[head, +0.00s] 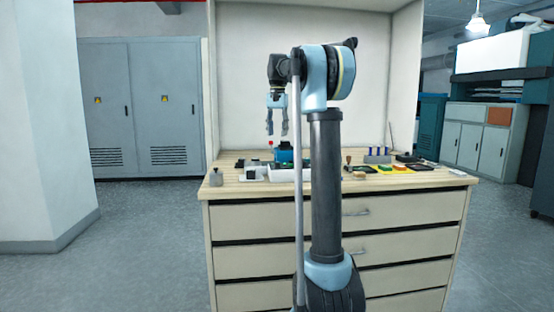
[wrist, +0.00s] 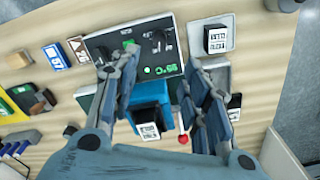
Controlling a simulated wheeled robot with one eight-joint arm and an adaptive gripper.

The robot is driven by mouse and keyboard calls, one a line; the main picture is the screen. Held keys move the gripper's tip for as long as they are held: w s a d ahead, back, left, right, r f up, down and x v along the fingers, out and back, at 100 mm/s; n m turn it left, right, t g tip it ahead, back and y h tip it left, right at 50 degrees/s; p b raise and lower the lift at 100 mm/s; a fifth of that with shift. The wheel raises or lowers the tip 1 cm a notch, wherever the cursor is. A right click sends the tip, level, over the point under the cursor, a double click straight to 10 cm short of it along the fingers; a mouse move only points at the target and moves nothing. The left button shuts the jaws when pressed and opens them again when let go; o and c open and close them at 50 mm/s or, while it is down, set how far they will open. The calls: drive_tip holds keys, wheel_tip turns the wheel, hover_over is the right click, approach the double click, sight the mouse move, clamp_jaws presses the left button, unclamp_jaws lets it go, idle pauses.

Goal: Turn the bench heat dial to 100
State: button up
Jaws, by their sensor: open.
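A dark control panel (wrist: 120,48) lies on the wooden bench in the wrist view. Small dark dials (wrist: 162,40) with pale marks sit on its upper right part; which one is the heat dial, and its exact setting, I cannot tell. My gripper (head: 277,133) hangs fingers down above the bench in the head view. In the wrist view my gripper (wrist: 160,68) is open and empty, its fingers on either side of the readout, apart from the dials.
A blue device (wrist: 150,98) stands beside the panel, between my fingers in the wrist view. A red ball-topped lever (wrist: 183,138) is close by. White-topped blocks (wrist: 217,40) and number cards (wrist: 55,57) lie around.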

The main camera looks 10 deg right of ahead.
wheel_tip(320, 180, up, 2)
drive_tip(key=n, duration=1.5)
approach(277, 165)
drive_tip(key=f, duration=0.2)
drive_tip(key=w+f, duration=0.1)
drive_tip(key=f, duration=0.4)
drive_tip(key=shift+w+d+f, duration=0.15)
drive_tip(key=shift+f, duration=0.25)
clamp_jaws()
